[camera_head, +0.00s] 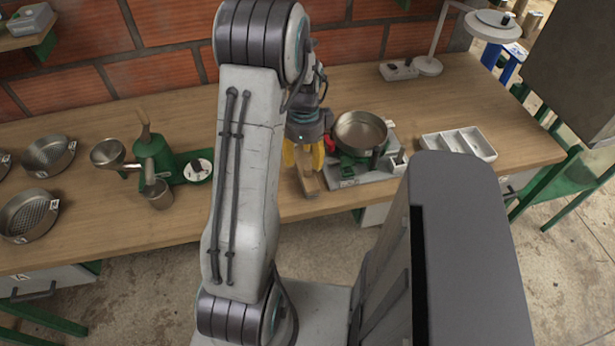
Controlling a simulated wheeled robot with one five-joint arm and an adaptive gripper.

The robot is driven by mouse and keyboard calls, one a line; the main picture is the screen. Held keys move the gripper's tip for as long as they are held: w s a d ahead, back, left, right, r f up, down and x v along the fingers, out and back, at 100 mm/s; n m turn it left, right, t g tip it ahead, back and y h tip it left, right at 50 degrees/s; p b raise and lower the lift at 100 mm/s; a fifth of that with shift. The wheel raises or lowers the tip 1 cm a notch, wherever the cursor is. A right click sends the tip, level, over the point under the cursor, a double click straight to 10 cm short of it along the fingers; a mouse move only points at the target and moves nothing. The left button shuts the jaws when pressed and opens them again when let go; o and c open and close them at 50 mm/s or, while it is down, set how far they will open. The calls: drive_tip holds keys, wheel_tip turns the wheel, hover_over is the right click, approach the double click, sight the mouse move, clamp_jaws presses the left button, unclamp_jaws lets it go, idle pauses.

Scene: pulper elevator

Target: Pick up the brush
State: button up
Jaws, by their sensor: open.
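My gripper (304,163) points down at the wooden bench, just left of a scale with a metal pan. Its yellow fingers are apart. A pale wooden piece, which looks like the brush (308,184), shows between and just below the fingers, near the bench's front edge. I cannot tell whether the fingers touch it. Part of it is hidden by the fingers, and my arm covers the bench to the left.
The scale (347,181) with its round pan (360,132) stands close on the right. A white divided tray (459,144) lies further right. A green hand pulper (153,156) and several sieves (48,154) stand left. A lamp (428,66) stands at the back.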

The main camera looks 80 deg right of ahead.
sight(308, 167)
drive_tip(key=f, duration=0.3)
drive_tip(key=shift+s+f+p, duration=0.35)
drive_tip(key=shift+f, duration=0.75)
clamp_jaws()
